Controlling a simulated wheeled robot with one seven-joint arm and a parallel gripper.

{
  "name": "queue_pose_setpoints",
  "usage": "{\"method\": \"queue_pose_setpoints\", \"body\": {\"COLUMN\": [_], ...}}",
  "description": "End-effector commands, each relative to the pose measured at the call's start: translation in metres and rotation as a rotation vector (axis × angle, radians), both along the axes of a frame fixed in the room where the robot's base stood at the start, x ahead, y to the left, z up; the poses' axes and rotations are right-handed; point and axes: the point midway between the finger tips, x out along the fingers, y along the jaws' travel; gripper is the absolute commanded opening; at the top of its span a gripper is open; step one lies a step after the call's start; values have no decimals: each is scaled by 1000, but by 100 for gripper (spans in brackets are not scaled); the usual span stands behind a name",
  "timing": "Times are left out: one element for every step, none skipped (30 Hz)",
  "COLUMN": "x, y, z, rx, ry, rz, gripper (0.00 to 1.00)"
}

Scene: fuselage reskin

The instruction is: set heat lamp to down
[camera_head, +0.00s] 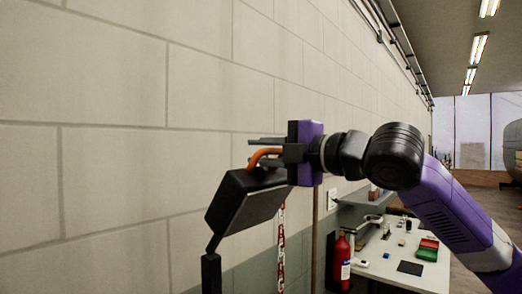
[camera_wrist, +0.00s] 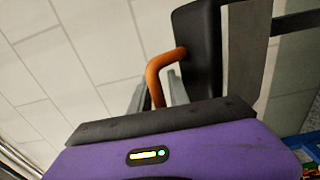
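The heat lamp is a flat black box-shaped head (camera_head: 247,200) on a dark post (camera_head: 211,272), with its face tilted in the head view. A bent orange handle (camera_head: 262,156) rises from its top edge. My gripper (camera_head: 266,141) is at this handle, with grey fingers pointing left along the wall. In the wrist view the lamp's black head (camera_wrist: 197,52) is at upper right, and the orange handle (camera_wrist: 158,72) runs down between my two fingers (camera_wrist: 158,97). Whether the fingers press on the handle is unclear; the purple gripper body hides their bases.
A pale block wall (camera_head: 110,90) stands close behind the lamp. A red-and-white chain (camera_head: 281,240) hangs behind it. To the right are a red fire extinguisher (camera_head: 341,262) and a white workbench (camera_head: 375,270) with small items and green and red boxes (camera_head: 428,250). Open floor lies farther right.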

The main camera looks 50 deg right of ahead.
Motion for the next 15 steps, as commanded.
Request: {"method": "queue_pose_setpoints", "body": {"x": [0, 0, 0, 0, 0, 0, 0, 0, 0, 0, 0, 0, 0, 0, 0], "y": [0, 0, 0, 0, 0, 0, 0, 0, 0, 0, 0, 0, 0, 0, 0], "z": [0, 0, 0, 0, 0, 0, 0, 0, 0, 0, 0, 0, 0, 0, 0], "rx": [0, 0, 0, 0, 0, 0, 0, 0, 0, 0, 0, 0, 0, 0, 0], "ry": [0, 0, 0, 0, 0, 0, 0, 0, 0, 0, 0, 0, 0, 0, 0], "rz": [0, 0, 0, 0, 0, 0, 0, 0, 0, 0, 0, 0, 0, 0, 0], "gripper": [22, 22, 22, 18, 12, 4, 0, 0, 0, 0, 0, 0, 0, 0, 0]}}
